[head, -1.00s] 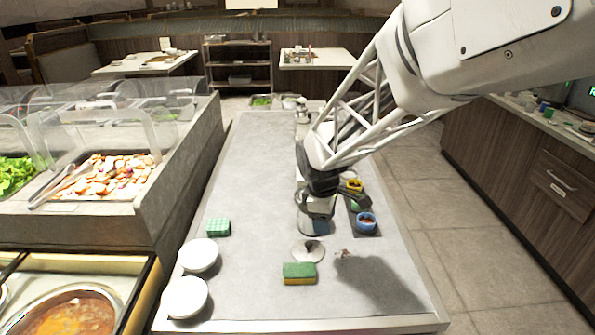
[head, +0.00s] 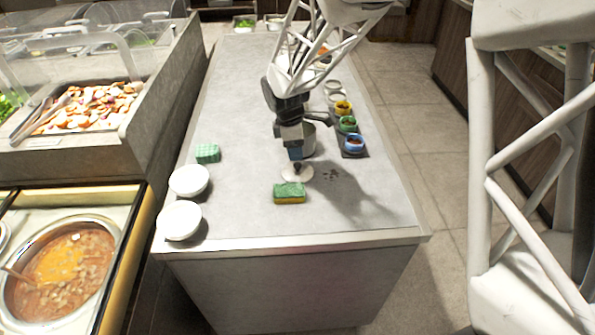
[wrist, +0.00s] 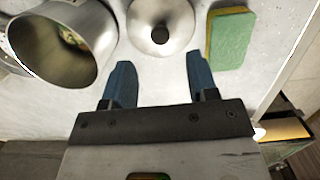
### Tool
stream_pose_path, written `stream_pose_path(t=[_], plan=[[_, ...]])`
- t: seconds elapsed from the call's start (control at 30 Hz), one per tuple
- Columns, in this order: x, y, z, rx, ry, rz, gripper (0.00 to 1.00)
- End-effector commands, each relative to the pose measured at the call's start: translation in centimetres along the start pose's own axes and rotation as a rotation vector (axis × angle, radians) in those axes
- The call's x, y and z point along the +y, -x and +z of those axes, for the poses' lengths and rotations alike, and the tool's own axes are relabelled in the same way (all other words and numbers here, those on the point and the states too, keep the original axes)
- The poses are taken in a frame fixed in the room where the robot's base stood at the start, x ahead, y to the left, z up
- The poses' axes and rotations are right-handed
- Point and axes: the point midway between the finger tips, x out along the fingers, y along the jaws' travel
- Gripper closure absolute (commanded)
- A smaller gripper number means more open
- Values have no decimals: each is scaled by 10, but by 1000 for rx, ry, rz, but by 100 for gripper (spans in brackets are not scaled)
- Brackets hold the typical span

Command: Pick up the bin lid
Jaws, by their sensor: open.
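The bin lid (head: 289,176) is a round silver disc with a dark knob, lying flat on the grey counter. It also shows at the top of the wrist view (wrist: 175,40), partly cut off. My gripper (head: 296,154) points down just above and behind the lid in the head view. Its two blue fingers (wrist: 161,76) are apart and empty, with the lid's knob beyond their tips in the wrist view. The metal bin (head: 309,142) stands open behind the gripper, partly hidden by it; some contents show inside it in the wrist view (wrist: 45,45).
A green-and-yellow sponge (head: 289,193) lies just in front of the lid. A green checked block (head: 208,153) and two white bowls (head: 189,181) are at left. Colored sauce cups (head: 354,144) stand on a dark tray at right. Dark crumbs (head: 331,175) lie right of the lid.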

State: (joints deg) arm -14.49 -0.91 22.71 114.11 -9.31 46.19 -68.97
Motion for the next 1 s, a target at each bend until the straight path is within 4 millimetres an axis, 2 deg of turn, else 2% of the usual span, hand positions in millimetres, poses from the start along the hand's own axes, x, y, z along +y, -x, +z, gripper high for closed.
stream_pose_path(t=[0.23,0.67,1.0], plan=[[0,-19,0,0,-1,-2,46],[0,-23,0,0,-1,-1,46],[0,-56,-1,0,-1,-2,46]])
